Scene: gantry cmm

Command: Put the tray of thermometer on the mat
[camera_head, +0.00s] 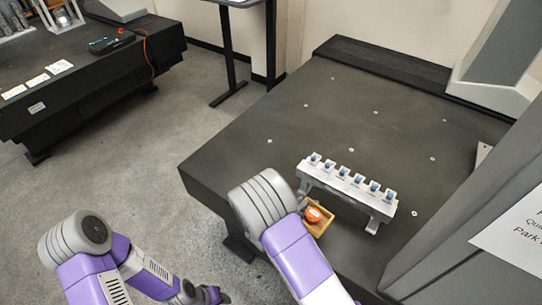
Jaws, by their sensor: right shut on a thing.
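A small yellow-tan tray (325,226) with an orange round object (313,214) in it, likely the thermometer, is at the front part of the dark table, by the white rack. My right arm comes in from the bottom and covers the tray's left side. My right gripper (304,207) is mostly hidden behind the arm at the tray's left edge, shut on the tray. I cannot tell whether the tray touches the table. My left gripper (217,296) is low at the bottom edge, away from the table; its jaws are unclear. I cannot make out a mat.
A white rack (347,188) with several blue-and-white pieces stands on the dark table (300,110) right behind the tray. A grey column (490,210) with a paper sign (520,235) blocks the right. The table's middle and left are clear. Another dark bench (90,75) stands at far left.

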